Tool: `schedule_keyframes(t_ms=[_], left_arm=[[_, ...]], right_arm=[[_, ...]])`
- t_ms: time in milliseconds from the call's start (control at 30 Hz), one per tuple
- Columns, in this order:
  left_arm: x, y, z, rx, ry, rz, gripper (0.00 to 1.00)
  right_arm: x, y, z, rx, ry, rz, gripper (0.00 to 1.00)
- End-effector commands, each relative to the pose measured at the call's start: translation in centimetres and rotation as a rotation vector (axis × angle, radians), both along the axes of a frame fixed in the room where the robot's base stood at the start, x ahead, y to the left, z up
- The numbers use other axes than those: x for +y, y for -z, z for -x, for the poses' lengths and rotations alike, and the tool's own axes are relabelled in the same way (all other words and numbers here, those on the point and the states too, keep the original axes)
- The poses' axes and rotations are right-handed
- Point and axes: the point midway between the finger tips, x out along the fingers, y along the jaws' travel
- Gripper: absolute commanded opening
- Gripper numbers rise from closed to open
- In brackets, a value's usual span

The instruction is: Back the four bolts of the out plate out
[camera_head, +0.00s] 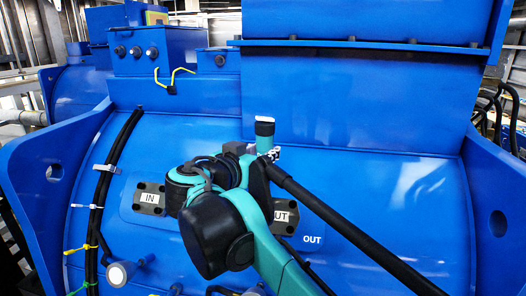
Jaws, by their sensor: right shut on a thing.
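The out plate (285,217) is a dark grey block with a white label, right of centre on the blue motor casing. My right arm covers its left part, and I cannot make out all its bolts. The in plate (149,198) is a similar block with bolts at its corners, to the left. My right gripper (268,157) is above the out plate, mostly hidden behind its own arm. It is shut on a teal and black tool with a pale end (264,131), which stands roughly upright. I cannot see the tool touching a bolt. My left gripper is not in view.
Blue side flanges (38,190) rise at both sides of the casing. A black cable bundle (105,180) with ties runs down the left.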

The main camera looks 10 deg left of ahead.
Motion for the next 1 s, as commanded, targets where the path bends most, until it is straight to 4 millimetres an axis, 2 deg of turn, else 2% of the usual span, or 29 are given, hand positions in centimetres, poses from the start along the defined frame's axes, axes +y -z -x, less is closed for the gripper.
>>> schedule_keyframes(t_ms=[1000], left_arm=[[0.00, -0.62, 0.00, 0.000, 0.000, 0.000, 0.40]], right_arm=[[0.00, -0.54, -0.01, 0.001, 0.000, 0.000, 0.00]])
